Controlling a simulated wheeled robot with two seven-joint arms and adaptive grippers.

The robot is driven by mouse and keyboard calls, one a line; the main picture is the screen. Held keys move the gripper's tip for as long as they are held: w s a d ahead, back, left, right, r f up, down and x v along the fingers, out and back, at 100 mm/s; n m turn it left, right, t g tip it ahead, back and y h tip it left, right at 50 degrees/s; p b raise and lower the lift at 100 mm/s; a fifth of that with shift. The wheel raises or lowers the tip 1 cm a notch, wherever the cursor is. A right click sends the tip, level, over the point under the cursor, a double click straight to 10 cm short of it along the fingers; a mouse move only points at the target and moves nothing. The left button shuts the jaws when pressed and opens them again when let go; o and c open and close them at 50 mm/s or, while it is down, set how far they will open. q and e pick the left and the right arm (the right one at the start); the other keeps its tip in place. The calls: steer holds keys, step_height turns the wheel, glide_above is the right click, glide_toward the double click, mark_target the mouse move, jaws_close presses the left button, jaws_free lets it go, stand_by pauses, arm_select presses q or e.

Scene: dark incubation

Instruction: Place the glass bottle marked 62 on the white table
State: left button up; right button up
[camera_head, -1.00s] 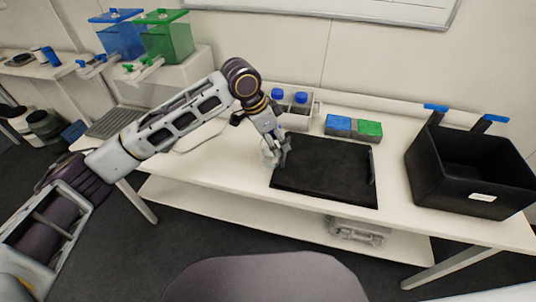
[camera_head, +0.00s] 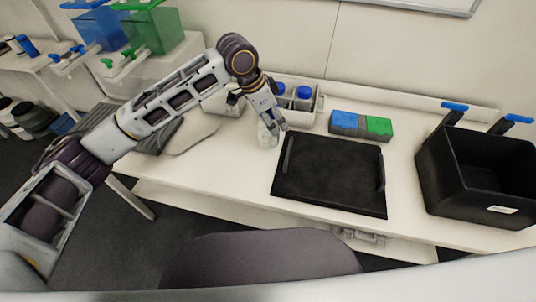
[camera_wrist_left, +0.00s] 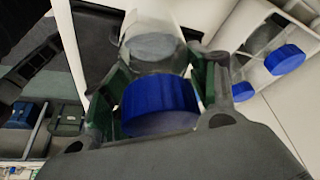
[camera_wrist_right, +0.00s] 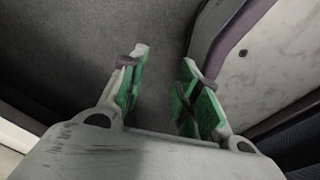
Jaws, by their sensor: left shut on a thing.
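My left gripper (camera_head: 270,122) is shut on a clear glass bottle (camera_head: 267,138) with a blue cap (camera_wrist_left: 160,104). The cap sits between the fingers in the left wrist view, with the clear glass body (camera_wrist_left: 155,45) beyond it. In the head view the bottle is upright at the white table (camera_head: 222,166), just left of the black tray (camera_head: 330,205). I cannot tell whether its base touches the tabletop. No number on it is readable. My right gripper (camera_wrist_right: 160,80) is open and empty above dark floor in the right wrist view, out of the head view.
A white rack (camera_head: 318,104) with blue-capped bottles stands behind the tray. Blue (camera_head: 344,122) and green (camera_head: 378,127) boxes sit right of it. A black bin (camera_head: 470,190) stands at the right. Bare tabletop lies left of the bottle.

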mark_target(273, 141)
steer(key=shift+s, duration=0.6)
arm_select(q)
step_height(273, 141, down, 4)
steer(key=shift+f, duration=0.4)
arm_select(e)
steer(key=shift+w+f, duration=0.1)
steer(key=shift+w, duration=0.4)
arm_select(q)
steer(key=shift+f, duration=0.1)
steer(key=shift+f, duration=2.4)
arm_select(e)
steer(key=shift+s+d, duration=0.15)
steer(key=shift+s, duration=0.05)
arm_select(q)
steer(key=shift+f, duration=0.1)
steer(key=o, duration=1.6)
steer(key=shift+o, duration=0.2)
